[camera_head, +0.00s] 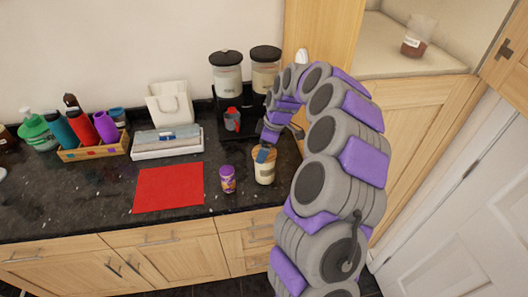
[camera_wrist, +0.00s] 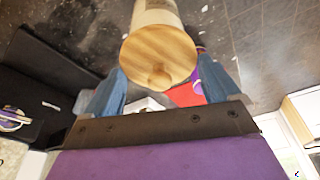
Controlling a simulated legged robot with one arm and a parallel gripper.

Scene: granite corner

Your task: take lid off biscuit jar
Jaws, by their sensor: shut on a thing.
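The biscuit jar (camera_head: 265,174) stands upright on the dark counter near its front edge, cream-coloured with a pale label. Its round wooden lid (camera_wrist: 158,52) with a small knob faces the wrist camera, and the jar's pale body (camera_wrist: 155,12) shows directly behind it. The lid appears seated on the jar; I see no gap. My gripper (camera_head: 264,153) is at the jar's top. In the wrist view its blue fingers (camera_wrist: 161,72) are on either side of the lid, shut on it. The exact contact points are hard to see.
A purple jar (camera_head: 228,180) stands just left of the biscuit jar. A flat red mat (camera_head: 169,188) lies further left with clear surface. Behind are a black dispenser stand (camera_head: 247,123), a white tray (camera_head: 167,152) and a wooden crate (camera_head: 93,151) of bottles.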

